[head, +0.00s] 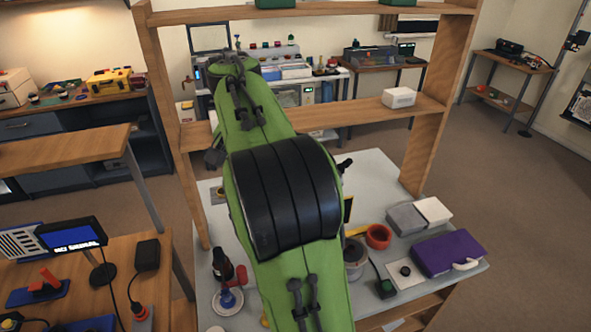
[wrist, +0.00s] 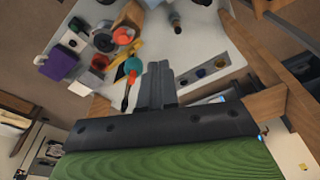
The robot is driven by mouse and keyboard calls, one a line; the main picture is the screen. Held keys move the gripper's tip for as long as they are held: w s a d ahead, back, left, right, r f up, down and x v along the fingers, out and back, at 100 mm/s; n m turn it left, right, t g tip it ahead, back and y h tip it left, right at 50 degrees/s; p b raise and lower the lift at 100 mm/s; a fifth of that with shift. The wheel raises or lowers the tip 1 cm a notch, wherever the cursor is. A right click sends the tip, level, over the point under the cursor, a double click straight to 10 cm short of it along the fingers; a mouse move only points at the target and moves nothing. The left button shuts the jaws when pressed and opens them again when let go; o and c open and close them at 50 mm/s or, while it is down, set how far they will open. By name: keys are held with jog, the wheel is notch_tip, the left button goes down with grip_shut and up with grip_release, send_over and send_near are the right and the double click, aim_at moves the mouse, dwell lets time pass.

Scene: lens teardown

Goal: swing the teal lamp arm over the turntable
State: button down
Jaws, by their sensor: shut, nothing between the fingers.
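A small teal rounded part (wrist: 133,63) shows in the wrist view, just left of my fingertips. It looks like part of the teal lamp arm. An orange-red piece (wrist: 132,77) with a dark tip lies beside it. My gripper (wrist: 158,66) is shut and empty above the pale table; I cannot tell whether it touches the teal part. In the head view my green arm hides the gripper and the teal part. A white round disc (head: 227,302) with a blue piece on it lies at the table's front left. I cannot tell whether this is the turntable.
The pale table (head: 385,180) holds a purple case (head: 447,252), a red ring (head: 378,236), a grey canister (head: 356,262) and a dark bottle (head: 222,264). A wooden shelf frame (head: 165,110) stands behind. The table's back right is fairly clear.

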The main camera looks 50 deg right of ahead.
jog(key=w+d+m+g+h+p, duration=0.1)
jog(key=w+d+m+g+p, duration=0.25)
jog(key=w+d, duration=0.4)
jog(key=d+f+m+g+h+p, duration=0.2)
jog(key=d+f+m+g+p, duration=0.1)
jog(key=f, duration=0.5)
jog(key=d+m+p, duration=0.1)
jog(key=d, duration=0.1)
jog(key=shift+w+d+f+p, duration=0.25)
jog(key=shift+d+f+p, duration=0.05)
jog(key=shift+d+p, duration=0.05)
jog(key=b+x, duration=0.7)
jog(key=x, duration=0.3)
jog(key=shift+d, duration=0.2)
jog(key=shift+d+h, duration=0.1)
jog(key=shift+h, duration=0.2)
